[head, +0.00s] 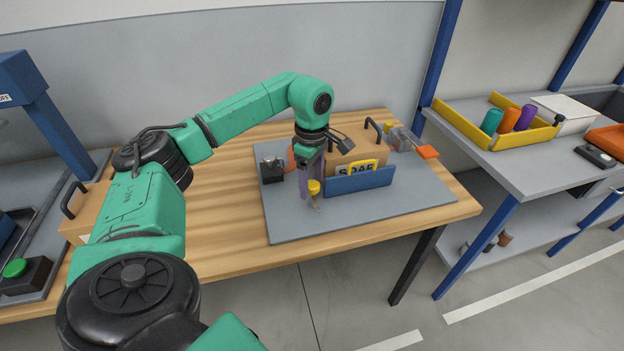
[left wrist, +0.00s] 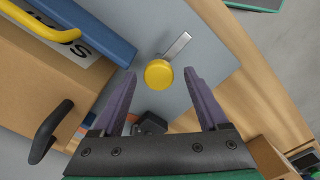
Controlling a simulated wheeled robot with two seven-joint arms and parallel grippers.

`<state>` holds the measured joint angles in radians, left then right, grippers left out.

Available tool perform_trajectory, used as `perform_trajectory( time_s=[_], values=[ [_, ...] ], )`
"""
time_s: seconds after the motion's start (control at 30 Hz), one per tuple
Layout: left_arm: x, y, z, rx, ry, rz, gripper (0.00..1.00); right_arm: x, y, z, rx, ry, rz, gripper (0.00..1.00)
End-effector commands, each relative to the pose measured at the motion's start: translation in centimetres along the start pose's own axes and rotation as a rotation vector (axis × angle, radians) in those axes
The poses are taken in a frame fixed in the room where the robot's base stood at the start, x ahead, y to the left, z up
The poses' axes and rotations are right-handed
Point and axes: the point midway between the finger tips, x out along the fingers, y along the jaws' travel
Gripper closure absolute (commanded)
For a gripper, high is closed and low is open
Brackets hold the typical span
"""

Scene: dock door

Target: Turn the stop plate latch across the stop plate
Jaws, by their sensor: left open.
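The stop plate latch has a round yellow knob (head: 313,187) and a thin grey metal arm (left wrist: 178,46). The knob also shows in the left wrist view (left wrist: 158,75). The latch arm points away from the blue stop plate (head: 361,181), not across it. The stop plate stands along the front of a cardboard box (head: 352,157) and also shows in the left wrist view (left wrist: 98,36). My left gripper (head: 311,192) points down at the knob. Its purple fingers are open, one on each side of the knob; I cannot tell whether they touch it. My right gripper is not in view.
A black clamp-like block (head: 271,170) is left of the gripper; a device with an orange paddle (head: 427,152) is at the right. The grey board's (head: 330,222) front is clear.

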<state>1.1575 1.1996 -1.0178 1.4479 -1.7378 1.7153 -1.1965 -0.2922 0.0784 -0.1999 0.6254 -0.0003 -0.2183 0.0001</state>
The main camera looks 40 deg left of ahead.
Motion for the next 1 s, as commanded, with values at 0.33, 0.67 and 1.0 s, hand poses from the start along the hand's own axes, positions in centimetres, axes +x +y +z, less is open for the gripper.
perform_trajectory(
  time_s=[0.33,0.67,1.0],
  values=[
    [-0.1,0.0,0.0,0.000,0.000,0.000,1.00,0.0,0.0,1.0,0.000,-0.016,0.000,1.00],
    [-0.2,0.0,0.0,-0.034,-0.001,0.001,1.00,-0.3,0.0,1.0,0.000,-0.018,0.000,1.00],
    [-0.3,0.1,0.0,-0.231,-0.001,0.002,1.00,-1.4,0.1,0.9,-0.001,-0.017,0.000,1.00]
  ],
)
